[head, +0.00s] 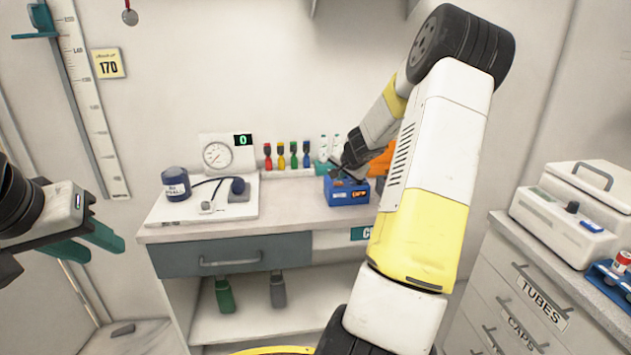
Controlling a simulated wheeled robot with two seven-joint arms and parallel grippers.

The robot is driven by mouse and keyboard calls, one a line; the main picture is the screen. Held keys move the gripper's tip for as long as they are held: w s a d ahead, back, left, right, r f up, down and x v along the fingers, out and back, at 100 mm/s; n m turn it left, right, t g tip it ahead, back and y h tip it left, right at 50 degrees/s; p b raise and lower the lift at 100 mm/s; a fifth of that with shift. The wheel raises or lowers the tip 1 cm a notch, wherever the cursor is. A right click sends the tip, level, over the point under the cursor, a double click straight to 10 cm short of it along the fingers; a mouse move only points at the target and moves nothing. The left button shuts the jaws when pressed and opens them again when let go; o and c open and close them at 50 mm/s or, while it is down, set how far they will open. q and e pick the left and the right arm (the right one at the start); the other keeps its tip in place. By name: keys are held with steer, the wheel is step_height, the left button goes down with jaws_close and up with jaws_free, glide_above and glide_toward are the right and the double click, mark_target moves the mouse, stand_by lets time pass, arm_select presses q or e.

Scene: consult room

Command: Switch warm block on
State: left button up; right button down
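A white lidded device (562,222) with a dark knob stands on the right cabinet. An orange object (382,160) is partly hidden behind my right arm.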

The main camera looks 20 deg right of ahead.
mark_target(338, 184)
steer(key=shift+f, duration=0.45)
stand_by(0.8)
steer(key=shift+r, duration=0.9)
steer(key=shift+r, duration=0.1)
step_height(338, 184, up, 2)
steer(key=shift+w+a+r, duration=0.1)
steer(key=shift+a+r, duration=0.05)
steer(key=shift+r, duration=1.25)
